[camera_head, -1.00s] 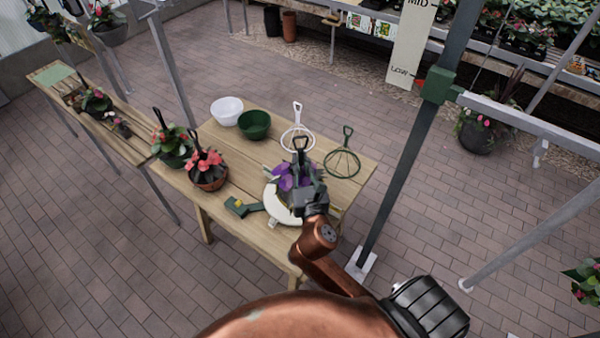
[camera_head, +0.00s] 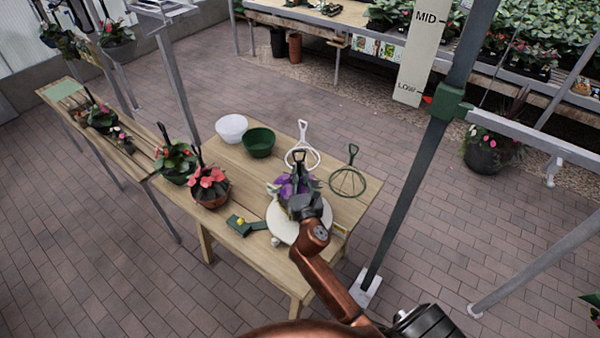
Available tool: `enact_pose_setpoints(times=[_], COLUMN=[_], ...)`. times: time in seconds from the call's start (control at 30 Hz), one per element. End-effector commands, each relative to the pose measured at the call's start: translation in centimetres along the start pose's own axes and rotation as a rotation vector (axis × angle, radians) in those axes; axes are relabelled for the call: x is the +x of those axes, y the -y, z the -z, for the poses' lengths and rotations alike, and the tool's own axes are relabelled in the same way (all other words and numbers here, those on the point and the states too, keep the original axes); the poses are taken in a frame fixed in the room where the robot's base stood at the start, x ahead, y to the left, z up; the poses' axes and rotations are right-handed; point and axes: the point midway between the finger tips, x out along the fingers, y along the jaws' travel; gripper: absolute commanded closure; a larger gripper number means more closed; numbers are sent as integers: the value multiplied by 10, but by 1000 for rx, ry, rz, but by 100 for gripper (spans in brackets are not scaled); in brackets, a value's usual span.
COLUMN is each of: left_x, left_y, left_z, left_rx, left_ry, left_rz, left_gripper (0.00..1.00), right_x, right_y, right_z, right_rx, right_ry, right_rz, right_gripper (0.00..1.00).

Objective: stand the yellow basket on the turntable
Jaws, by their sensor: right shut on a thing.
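A basket of purple flowers (camera_head: 285,188) with a dark upright hanger is in the middle of the head view, over the far part of the round white turntable (camera_head: 284,229). Its body is mostly hidden by my right gripper, so its yellow colour does not show clearly. My right gripper (camera_head: 303,200) is shut on this basket from the near side. I cannot tell whether the basket touches the turntable. My left gripper is not in view.
The wooden table (camera_head: 257,190) also holds a white bowl (camera_head: 231,128), a green bowl (camera_head: 259,143), a white wire hanger (camera_head: 303,157), a green wire hanger (camera_head: 348,181), a green tool (camera_head: 243,226) and a red-flowered basket (camera_head: 210,188). A green post (camera_head: 415,165) stands to the right.

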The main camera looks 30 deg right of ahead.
Motion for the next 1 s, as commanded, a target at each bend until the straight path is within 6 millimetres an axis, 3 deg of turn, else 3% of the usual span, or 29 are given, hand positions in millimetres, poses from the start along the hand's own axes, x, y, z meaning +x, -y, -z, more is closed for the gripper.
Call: enact_pose_setpoints(times=[0.17, 0.63, 0.67, 0.7, 0.9, 1.0], left_x=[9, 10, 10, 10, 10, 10], left_y=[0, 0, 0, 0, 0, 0], left_z=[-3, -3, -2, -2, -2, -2], left_rx=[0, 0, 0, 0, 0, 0], left_ry=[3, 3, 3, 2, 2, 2], left_rz=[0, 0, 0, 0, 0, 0], left_gripper=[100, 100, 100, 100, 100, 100], right_x=[-1, -1, -1, -1, -1, -1], right_y=[-1, -1, 0, 0, 0, 0], right_z=[20, 24, 28, 27, 27, 27], right_rx=[3, -1, 0, 0, 1, 1], right_ry=[2, 3, -5, -5, -5, -5], right_rz=[-1, -2, 0, 0, 0, 0], right_gripper=[100, 100, 88, 85, 72, 72])
